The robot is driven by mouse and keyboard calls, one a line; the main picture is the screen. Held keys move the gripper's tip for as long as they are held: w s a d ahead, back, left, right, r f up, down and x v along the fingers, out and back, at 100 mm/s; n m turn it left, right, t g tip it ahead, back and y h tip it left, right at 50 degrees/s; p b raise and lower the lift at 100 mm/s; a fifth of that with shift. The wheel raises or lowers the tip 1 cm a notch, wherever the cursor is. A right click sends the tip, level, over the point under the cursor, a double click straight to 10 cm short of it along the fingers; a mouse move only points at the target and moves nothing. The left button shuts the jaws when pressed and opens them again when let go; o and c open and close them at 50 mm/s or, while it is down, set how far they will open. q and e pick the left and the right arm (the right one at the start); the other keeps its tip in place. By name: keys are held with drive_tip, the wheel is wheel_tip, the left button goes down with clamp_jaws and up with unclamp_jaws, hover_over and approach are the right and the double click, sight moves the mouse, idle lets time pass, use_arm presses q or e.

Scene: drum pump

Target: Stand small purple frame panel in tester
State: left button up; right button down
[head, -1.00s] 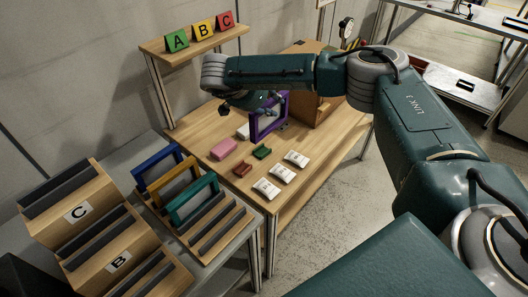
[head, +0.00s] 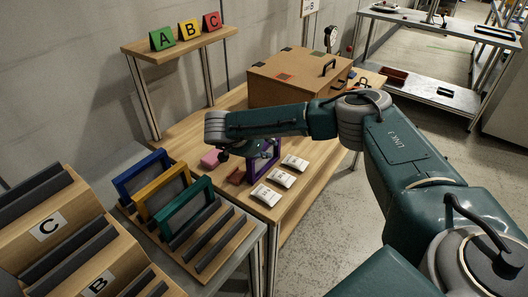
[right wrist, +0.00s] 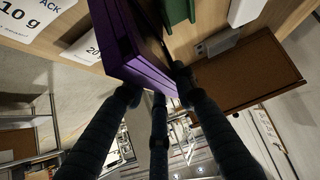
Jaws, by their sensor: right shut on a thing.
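The small purple frame panel (head: 276,148) is roughly upright above the wooden table, behind the white packets in the head view. My right gripper (right wrist: 156,88) is shut on it; in the right wrist view the dark fingers meet the lower end of the purple panel (right wrist: 128,35). In the head view my right forearm hides the panel's top and most of the gripper. I cannot tell whether the panel touches the table. A large wooden box (head: 290,72) with a dark handle stands behind my arm; I cannot tell whether it is the tester. My left gripper is not in view.
White packets (head: 281,178), a red block (head: 236,176) and a pink block (head: 210,158) lie on the table (head: 185,135). Blue (head: 142,176), yellow (head: 163,194) and teal (head: 184,208) frames stand in a slotted rack at front left. Stepped rack B/C (head: 48,225) is beside it.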

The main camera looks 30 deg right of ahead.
drive_tip(key=shift+w+a+r, duration=0.1)
drive_tip(key=shift+d, duration=0.2)
drive_tip(key=c, duration=1.4)
unclamp_jaws()
drive_tip(key=shift+a, duration=0.1)
